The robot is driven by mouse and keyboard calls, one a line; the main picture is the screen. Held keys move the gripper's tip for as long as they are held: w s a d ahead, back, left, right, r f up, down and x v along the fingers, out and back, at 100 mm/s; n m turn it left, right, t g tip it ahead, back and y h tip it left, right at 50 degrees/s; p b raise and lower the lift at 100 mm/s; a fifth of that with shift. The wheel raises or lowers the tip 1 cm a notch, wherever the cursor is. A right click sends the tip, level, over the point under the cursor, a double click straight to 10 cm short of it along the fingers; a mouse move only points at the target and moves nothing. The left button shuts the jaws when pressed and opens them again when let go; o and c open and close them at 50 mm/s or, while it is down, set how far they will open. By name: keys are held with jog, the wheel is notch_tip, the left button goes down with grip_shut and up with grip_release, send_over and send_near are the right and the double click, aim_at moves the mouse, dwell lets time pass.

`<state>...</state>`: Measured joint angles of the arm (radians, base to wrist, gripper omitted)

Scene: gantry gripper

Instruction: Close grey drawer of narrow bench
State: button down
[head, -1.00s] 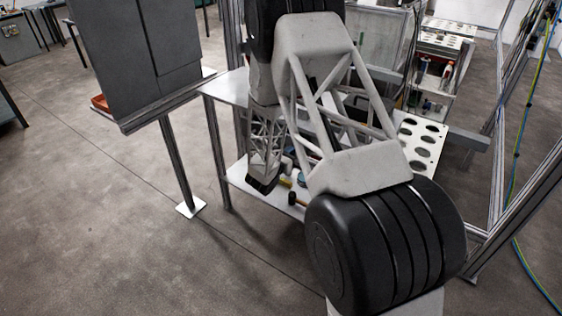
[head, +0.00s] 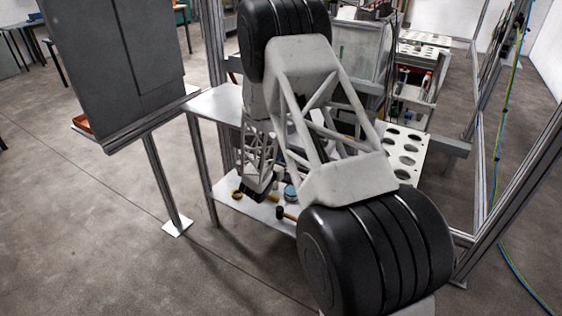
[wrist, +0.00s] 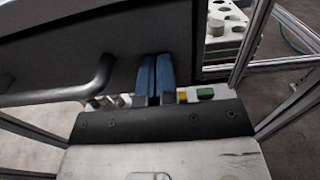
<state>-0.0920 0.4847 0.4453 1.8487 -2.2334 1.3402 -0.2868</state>
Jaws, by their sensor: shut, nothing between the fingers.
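In the wrist view a dark grey flat front (wrist: 120,55) with a bar handle (wrist: 90,83) at its left fills the upper left. It looks like the drawer front. My gripper (wrist: 155,62) has two blue fingers shut together, empty, and they overlap this front to the right of the handle. I cannot tell whether they touch it. In the head view the narrow bench (head: 212,104) stands at the middle with a pale metal top. My own arm hides much of it, and the drawer and fingertips cannot be made out there.
A perforated white plate (head: 405,152) is at the right. A dark grey cabinet (head: 115,70) stands left on a post. Frame posts flank the bench. Floor at front left is clear.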

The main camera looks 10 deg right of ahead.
jog(key=v, duration=1.4)
jog(key=shift+r, duration=0.1)
jog(key=s+d+r+m+g, duration=0.6)
jog(key=s+r+m, duration=0.1)
jog(key=s+r, duration=0.3)
jog(key=s+d+r+m+g, duration=0.6)
jog(key=s+r+m, duration=0.25)
jog(key=r, duration=0.25)
jog(key=s+a+r+m+y, duration=0.2)
jog(key=s+r+m+y, duration=0.1)
jog(key=s, duration=0.6)
jog(key=s+a+r+m+t+y, duration=0.1)
jog(key=s+a+r+m+y, duration=0.2)
jog(key=s, duration=0.6)
jog(key=s+a+r+m+y, duration=0.2)
jog(key=s+r+m+y, duration=0.2)
jog(key=s, duration=0.4)
jog(key=m+y, duration=0.1)
jog(key=y, duration=0.1)
jog(key=shift+s+a+r+m+t+y, duration=0.25)
jog(key=shift+s+r+m+t+y, duration=0.1)
jog(key=shift+s+r+t+y, duration=0.05)
